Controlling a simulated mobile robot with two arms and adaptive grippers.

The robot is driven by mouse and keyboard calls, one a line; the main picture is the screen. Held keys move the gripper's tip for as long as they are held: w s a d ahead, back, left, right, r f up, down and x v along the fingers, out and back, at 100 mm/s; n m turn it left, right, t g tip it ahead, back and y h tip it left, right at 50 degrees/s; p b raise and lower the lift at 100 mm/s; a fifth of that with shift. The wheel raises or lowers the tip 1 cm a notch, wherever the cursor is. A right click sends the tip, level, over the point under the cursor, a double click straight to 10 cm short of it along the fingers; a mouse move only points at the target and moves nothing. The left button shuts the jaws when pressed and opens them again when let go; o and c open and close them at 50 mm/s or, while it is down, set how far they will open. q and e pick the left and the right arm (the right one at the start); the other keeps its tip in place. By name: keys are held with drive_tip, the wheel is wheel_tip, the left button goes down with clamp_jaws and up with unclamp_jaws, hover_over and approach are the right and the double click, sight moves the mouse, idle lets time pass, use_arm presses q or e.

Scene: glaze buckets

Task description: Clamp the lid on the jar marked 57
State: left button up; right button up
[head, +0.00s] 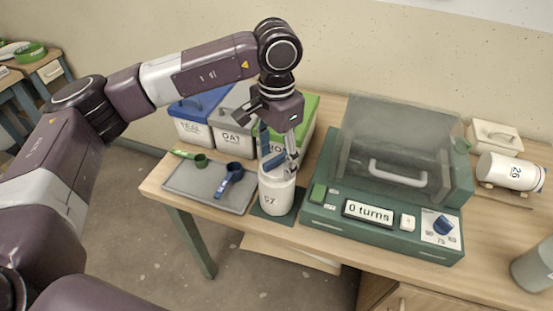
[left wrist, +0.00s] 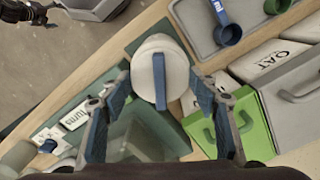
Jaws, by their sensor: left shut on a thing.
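The white jar marked 57 (head: 275,196) stands upright on a dark green mat at the front of the bench. Its round white lid (left wrist: 145,72) with a blue bar (left wrist: 159,84) across it sits at the jar's top. My left gripper (head: 280,160) points down over the jar, and its fingers lie on either side of the lid, shut on it. The left wrist view shows both fingers (left wrist: 160,92) at the lid's edges. Whether the lid is fully seated is hidden. A dark gripper, seemingly my right one (left wrist: 28,12), shows at the corner of the left wrist view; its jaws are unclear.
A green machine (head: 315,225) with a clear cover (head: 395,135) and a "0 turns" display (head: 368,212) stands right of the jar. A grey tray (head: 190,184) with green and blue scoops lies left. Bins stand behind. Jar 26 (head: 510,172) lies at far right.

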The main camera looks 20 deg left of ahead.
use_arm(q)
drive_tip(key=shift+f, duration=0.1)
drive_tip(key=o, duration=1.2)
wheel_tip(320, 180, up, 12)
drive_tip(key=shift+r, duration=0.1)
